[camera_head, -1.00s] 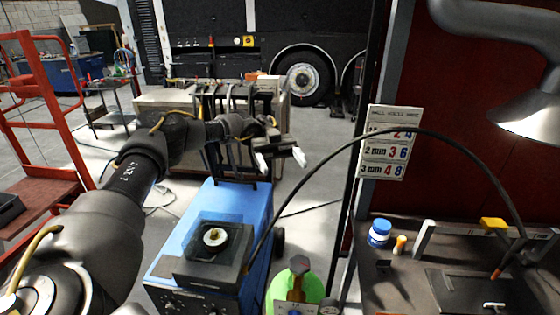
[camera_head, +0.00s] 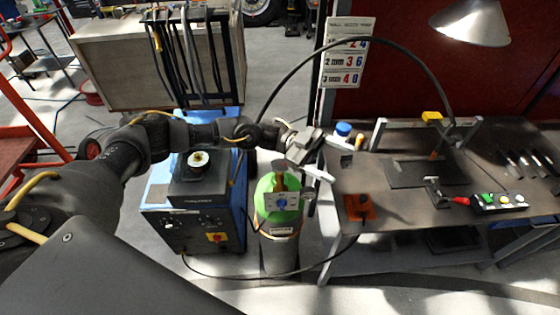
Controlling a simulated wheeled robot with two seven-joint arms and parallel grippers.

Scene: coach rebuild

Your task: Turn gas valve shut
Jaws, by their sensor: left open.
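The green gas cylinder (camera_head: 264,192) stands upright between the blue welding machine and the workbench. A brownish valve part (camera_head: 280,183) shows at its top, partly hidden by my gripper. A pale regulator plate with a blue dial (camera_head: 282,201) sits in front, with a small round gauge (camera_head: 308,195) beside it. My left gripper (camera_head: 303,170) is open, its pale fingertips spread just above and around the cylinder top in the picture. I cannot tell whether it touches the valve. My right gripper is out of view.
The blue machine (camera_head: 158,195) stands left of the cylinder, a black box on top. The workbench (camera_head: 395,205) at right carries a blue-lidded jar (camera_head: 343,130), clamps and tools. A black hose (camera_head: 408,52) arches overhead. A wall card (camera_head: 345,62) hangs behind.

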